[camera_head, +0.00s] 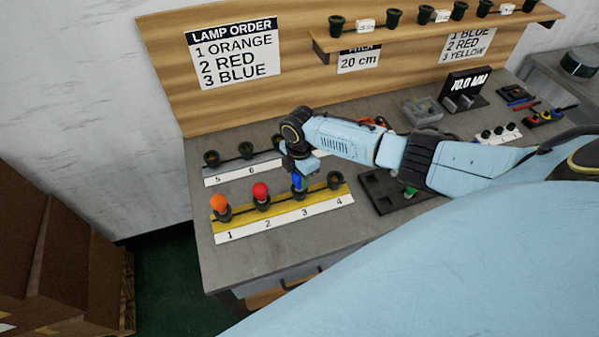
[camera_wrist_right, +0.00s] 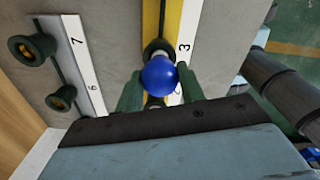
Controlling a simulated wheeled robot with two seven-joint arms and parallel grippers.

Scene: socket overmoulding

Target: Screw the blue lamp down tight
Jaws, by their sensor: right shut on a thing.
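The blue lamp (camera_head: 297,181) stands at socket 3 of the yellow strip (camera_head: 282,212) in the head view. In the right wrist view the blue lamp (camera_wrist_right: 159,76) is a round bulb with its base toward the dark socket (camera_wrist_right: 158,46) beside the label 3. My right gripper (camera_head: 297,173) is over socket 3, and its green fingers (camera_wrist_right: 160,88) are on both sides of the bulb, shut on it. The fingers and the bulb hide the thread, so I cannot tell how deep it sits. My left gripper is not in view.
An orange lamp (camera_head: 218,202) is in socket 1 and a red lamp (camera_head: 261,191) in socket 2. Socket 4 (camera_head: 334,180) is empty. A second strip of sockets (camera_head: 246,151) lies behind. A dark tray (camera_head: 376,203) lies to the right, under my arm.

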